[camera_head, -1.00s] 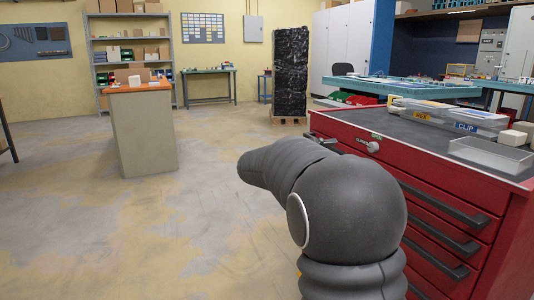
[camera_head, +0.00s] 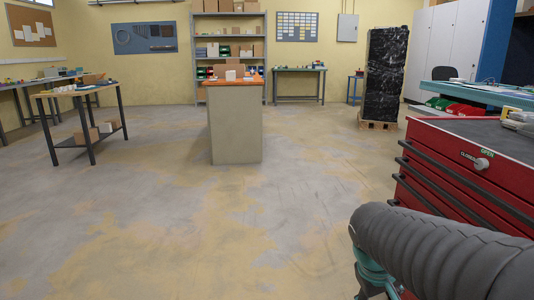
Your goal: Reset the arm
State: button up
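My arm shows at the lower right of the head view as a dark grey ribbed sleeve, in front of the red tool cabinet. A teal part of the arm shows under the sleeve's left end. My gripper is not visible in this view, so I cannot see its fingers or whether it holds anything.
The red drawer cabinet (camera_head: 440,175) stands close at the right, beside my arm. An orange-topped grey counter (camera_head: 236,130) stands mid-room. A table with black legs (camera_head: 70,92) is at the left. A black-wrapped pallet stack (camera_head: 386,75) stands behind. The floor ahead is open.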

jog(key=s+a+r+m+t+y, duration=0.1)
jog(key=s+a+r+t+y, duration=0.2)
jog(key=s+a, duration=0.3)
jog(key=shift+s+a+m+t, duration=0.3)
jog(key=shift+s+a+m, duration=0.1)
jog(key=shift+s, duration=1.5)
